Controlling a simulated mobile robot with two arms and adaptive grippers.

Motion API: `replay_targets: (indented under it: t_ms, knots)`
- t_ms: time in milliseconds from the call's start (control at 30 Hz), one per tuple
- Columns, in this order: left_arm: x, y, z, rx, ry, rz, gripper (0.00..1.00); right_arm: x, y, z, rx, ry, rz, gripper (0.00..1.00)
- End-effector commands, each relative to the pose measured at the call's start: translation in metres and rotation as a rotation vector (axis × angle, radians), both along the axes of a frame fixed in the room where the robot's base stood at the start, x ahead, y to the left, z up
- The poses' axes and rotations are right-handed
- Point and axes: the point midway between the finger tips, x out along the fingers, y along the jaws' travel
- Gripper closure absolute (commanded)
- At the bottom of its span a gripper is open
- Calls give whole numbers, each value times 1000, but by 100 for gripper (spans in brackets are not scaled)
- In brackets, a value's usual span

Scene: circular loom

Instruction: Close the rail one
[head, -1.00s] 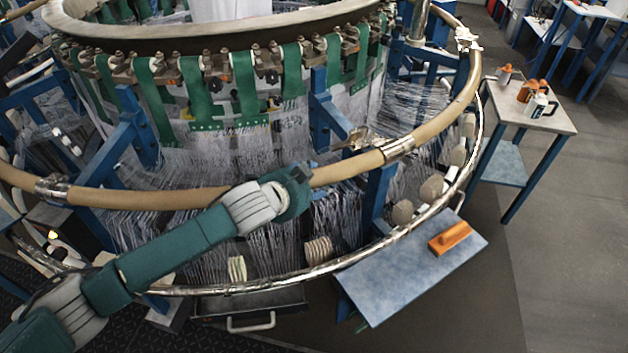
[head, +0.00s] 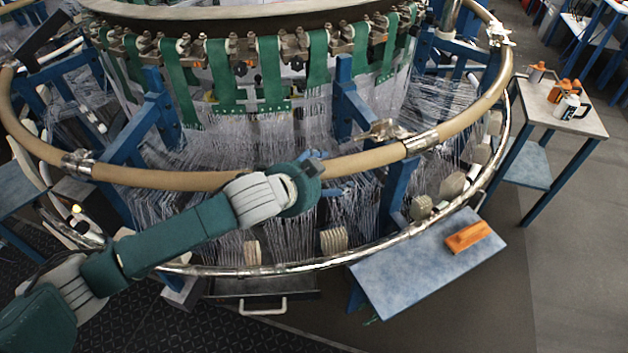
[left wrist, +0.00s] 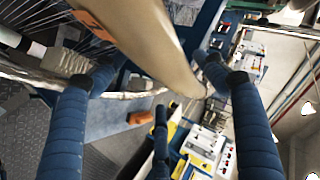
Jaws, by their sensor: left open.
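The tan tube rail (head: 180,179) rings the loom at the front, with metal sleeves at its left joint (head: 77,163) and right joint (head: 421,143). I cannot tell which part is rail one or whether a gap is open in it. My left gripper (head: 312,168) is at the front stretch of the rail, left of the right joint, and its wrist hides part of the tube. In the left wrist view, the blue fingers (left wrist: 160,72) are spread apart, with the tan rail (left wrist: 150,35) running between them. Contact is unclear. My right gripper is not in view.
A lower silver ring (head: 300,266) runs below the rail, with yarn spools and white threads behind. A blue-topped table (head: 400,285) carrying an orange block (head: 467,236) stands at front right. A side table (head: 590,122) with bottles stands farther right. Floor is clear at the right.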

Motion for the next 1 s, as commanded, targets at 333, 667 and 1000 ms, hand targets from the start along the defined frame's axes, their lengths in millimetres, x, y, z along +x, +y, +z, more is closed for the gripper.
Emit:
replay_targets:
  t_ms: [333,667,1000]
  knots:
    - [-46,31,34,1,3,1,28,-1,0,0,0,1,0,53]
    - [-55,37,42,1,4,2,28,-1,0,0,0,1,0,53]
    - [-55,36,41,1,5,2,28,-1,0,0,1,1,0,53]
